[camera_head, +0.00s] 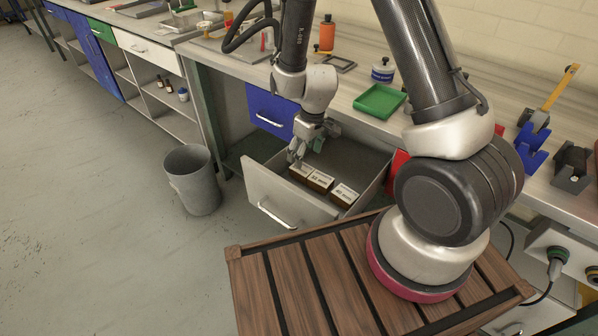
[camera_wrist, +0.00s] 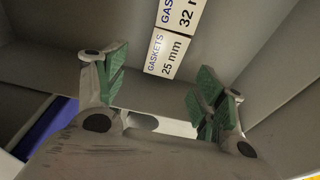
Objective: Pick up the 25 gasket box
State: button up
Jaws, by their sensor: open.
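The 25 mm gasket box (camera_wrist: 167,56) has a white label reading "GASKETS 25 mm". It lies in the open drawer, and in the head view it is the leftmost box (camera_head: 301,174) of a row, partly covered by my gripper. My gripper (camera_head: 296,155) is above the left part of the drawer, pointing down. In the wrist view my gripper (camera_wrist: 160,85) is open, with its green-padded fingers apart on either side of the view. Nothing is between the fingers, and the box appears beyond them, near the top middle.
The 32 mm gasket box (camera_wrist: 183,16) sits beside it, and another labelled box (camera_head: 344,195) is farther right. The open drawer (camera_head: 285,205) has raised walls around the boxes. A blue closed drawer (camera_head: 270,112), a grey bin (camera_head: 193,180) and a green tray (camera_head: 380,101) are nearby.

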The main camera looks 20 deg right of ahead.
aim_at(302, 169)
jog(key=shift+w+a+f, duration=0.1)
jog(key=shift+a+f, duration=0.1)
jog(key=shift+f, duration=1.6)
jog(key=shift+a+f, duration=0.15)
jog(key=shift+f, duration=1.6)
jog(key=c, duration=1.1)
